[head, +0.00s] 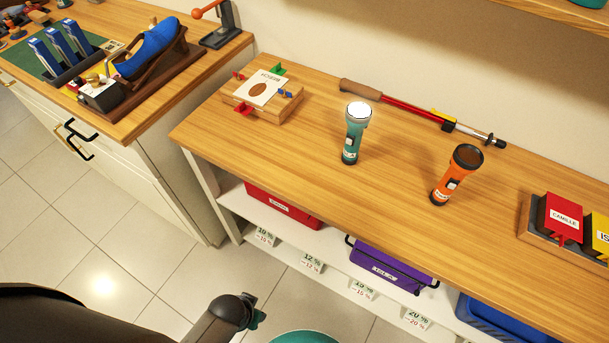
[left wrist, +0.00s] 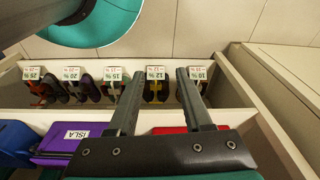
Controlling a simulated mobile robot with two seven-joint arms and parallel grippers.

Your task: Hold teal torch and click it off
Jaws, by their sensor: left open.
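The teal torch (head: 353,135) stands upright on the wooden bench top (head: 300,155), lens end up. Its lens glows white, so it is lit. A small switch shows on its side. An orange torch (head: 457,176) stands to its right with a dark, unlit lens. My left gripper (left wrist: 160,74) shows in the left wrist view with its two fingers apart and nothing between them. It is low in front of the bench shelf, away from both torches. The left wrist view does not show the torches. My right gripper is in neither view.
A wooden block with a card (head: 262,88) sits left of the teal torch. A red pole (head: 410,109) lies behind the torches. A tray with red and yellow boxes (head: 565,218) is at right. Red, purple (head: 390,266) and blue bins sit below the bench top.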

